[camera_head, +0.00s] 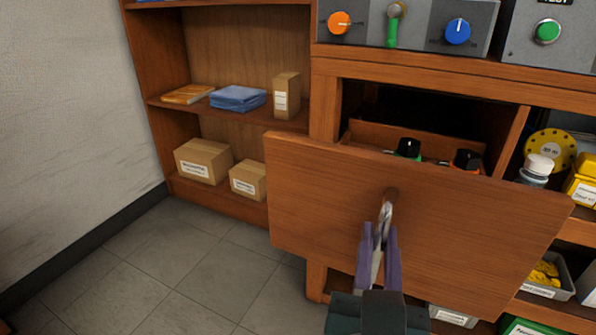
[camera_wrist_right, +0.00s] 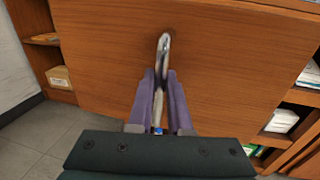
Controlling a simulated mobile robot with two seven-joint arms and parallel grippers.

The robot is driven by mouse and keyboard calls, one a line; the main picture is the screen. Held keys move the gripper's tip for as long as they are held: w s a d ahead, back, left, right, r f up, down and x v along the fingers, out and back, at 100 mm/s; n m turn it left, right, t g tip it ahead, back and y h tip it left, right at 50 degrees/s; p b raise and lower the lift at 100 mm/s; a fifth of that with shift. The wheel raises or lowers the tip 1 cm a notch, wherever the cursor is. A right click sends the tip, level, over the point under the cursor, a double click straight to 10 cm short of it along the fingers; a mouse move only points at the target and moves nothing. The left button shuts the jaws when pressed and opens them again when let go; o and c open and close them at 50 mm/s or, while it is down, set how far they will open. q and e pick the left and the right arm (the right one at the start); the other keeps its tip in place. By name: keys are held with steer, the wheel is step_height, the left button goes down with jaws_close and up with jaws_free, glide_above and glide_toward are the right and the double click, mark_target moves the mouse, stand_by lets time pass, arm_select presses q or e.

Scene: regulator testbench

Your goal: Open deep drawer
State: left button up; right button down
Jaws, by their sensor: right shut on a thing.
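The deep drawer (camera_head: 320,190) has a large wooden front and stands partly pulled out from the cabinet in the head view. Behind its front I see its inside, with a green-and-black item (camera_head: 408,148) and an orange-and-black item (camera_head: 466,160). A metal handle (camera_head: 386,207) sticks out from the middle of the front. My right gripper (camera_head: 377,245) has its purple fingers shut on this handle. The wrist view also shows the handle (camera_wrist_right: 163,50) between the fingers (camera_wrist_right: 160,90). My left gripper is not in view.
Left of the drawer, shelves hold cardboard boxes (camera_head: 203,160) and a blue folded cloth (camera_head: 238,98). A bench panel with knobs (camera_head: 458,31) is above. A white-capped bottle (camera_head: 536,169) and bins (camera_head: 546,280) are at right. Tiled floor (camera_head: 190,270) is clear at left.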

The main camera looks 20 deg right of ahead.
steer(key=shift+w+a+v, duration=0.1)
steer(key=shift+a+v, duration=0.05)
steer(key=shift+v, duration=0.65)
steer(key=shift+w+a+v, duration=0.1)
steer(key=shift+v, duration=0.65)
steer(key=shift+w+a+v, duration=0.1)
steer(key=shift+a+v, duration=0.05)
steer(key=shift+v, duration=0.65)
steer(key=c, duration=1.1)
jaws_free()
steer(key=v, duration=1)
